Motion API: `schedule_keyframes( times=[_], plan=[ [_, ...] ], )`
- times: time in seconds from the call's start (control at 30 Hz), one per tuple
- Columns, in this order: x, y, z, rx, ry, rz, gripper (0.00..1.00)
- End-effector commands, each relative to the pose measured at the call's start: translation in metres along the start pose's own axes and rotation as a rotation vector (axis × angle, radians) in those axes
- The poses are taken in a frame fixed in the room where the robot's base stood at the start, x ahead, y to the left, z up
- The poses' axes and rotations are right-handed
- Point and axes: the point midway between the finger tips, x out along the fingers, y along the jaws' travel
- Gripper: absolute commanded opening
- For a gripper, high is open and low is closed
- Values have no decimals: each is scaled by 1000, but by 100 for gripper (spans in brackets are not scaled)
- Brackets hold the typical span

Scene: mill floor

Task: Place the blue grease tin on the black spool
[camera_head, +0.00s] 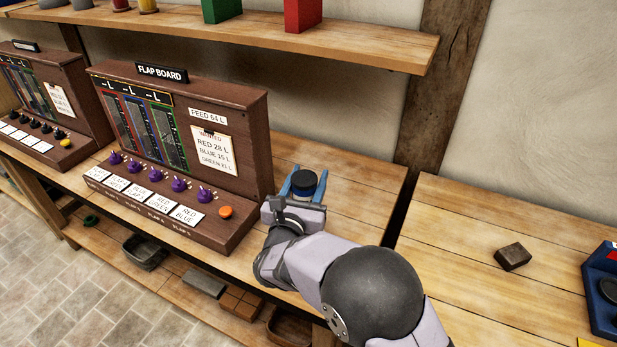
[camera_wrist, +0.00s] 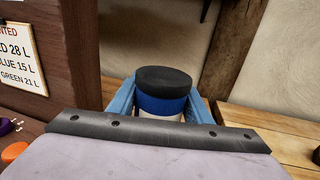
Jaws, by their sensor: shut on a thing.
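My gripper (camera_head: 303,188) is shut on the blue grease tin (camera_head: 304,186), near the right end of the flap board. The tin looks upright, with a blue side and a black round top. In the wrist view the tin (camera_wrist: 161,104) stands between the two blue fingers of my gripper (camera_wrist: 160,108). A pale part shows below its blue band; I cannot tell whether it belongs to the tin or is something beneath. I cannot tell whether the tin touches the bench. I cannot make out a separate black spool in either view.
The brown flap board (camera_head: 180,150) stands close at the left. A wooden shelf (camera_head: 370,42) with a green block (camera_head: 220,8) and a red block (camera_head: 302,14) runs above. A dark brown block (camera_head: 512,256) lies on the right bench (camera_head: 470,225), which has clear room around it.

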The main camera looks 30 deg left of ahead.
Motion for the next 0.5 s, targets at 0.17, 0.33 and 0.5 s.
schedule_keyframes(
  times=[0.17,0.33,0.5],
  plan=[
    [0,0,-4,0,0,0,47],
    [0,0,-3,0,1,0,64],
    [0,0,-2,0,1,0,64]
  ],
)
